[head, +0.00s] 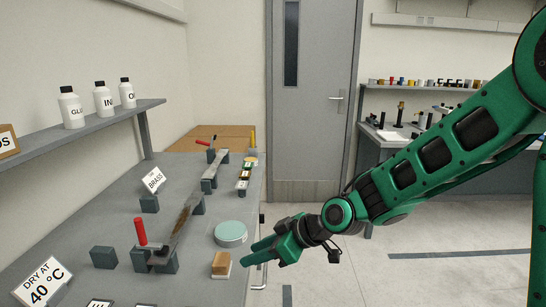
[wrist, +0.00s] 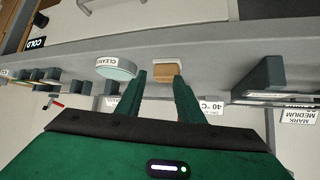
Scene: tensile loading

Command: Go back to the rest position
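My green gripper (head: 250,252) is at the right front edge of the grey bench (head: 95,205) in the head view, reaching left from my raised arm. In the wrist view the two fingers of my gripper (wrist: 158,84) stand apart with nothing held between them. A tan block on a white base (head: 221,265) sits on the bench just left of the fingertips. The block (wrist: 166,71) shows beyond the finger gap in the wrist view, and I cannot tell its exact distance.
A round pale-green tin (head: 231,232) stands near the bench edge behind the block. A long metal strip (head: 181,226) and a red-handled clamp (head: 141,235) lie left of it. A shelf (head: 75,129) carries white bottles. Open floor (head: 420,262) lies right of the bench.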

